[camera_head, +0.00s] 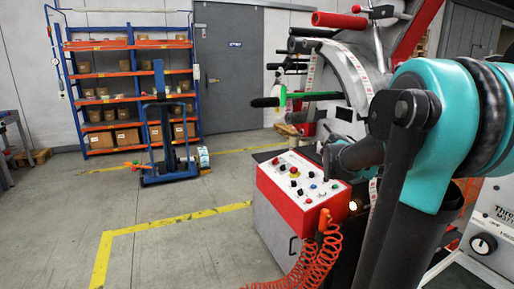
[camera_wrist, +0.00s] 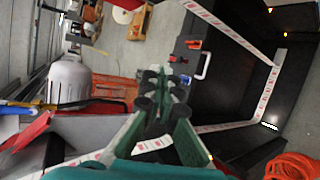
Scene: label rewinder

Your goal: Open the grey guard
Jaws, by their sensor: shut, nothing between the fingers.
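A pale grey curved cover (camera_head: 347,72), which looks like the grey guard, is on the upper part of the machine in the head view. A strip of printed labels runs beside it. In the wrist view, a grey rounded, slotted piece (camera_wrist: 68,82) shows at the left; I cannot tell whether it is the same part. My gripper (camera_wrist: 162,78) shows in the wrist view with its green fingers and black pads together, holding nothing. It appears apart from the grey piece. In the head view my teal arm covers much of the machine's right side, and I cannot make out the gripper clearly.
A red control panel (camera_head: 303,183) with knobs and a coiled red hose (camera_head: 318,258) stands in front. A black-ended handle (camera_head: 265,102) and red rollers (camera_head: 339,20) stick out leftward. A blue stacker (camera_head: 165,135) and shelves (camera_head: 128,85) are farther back.

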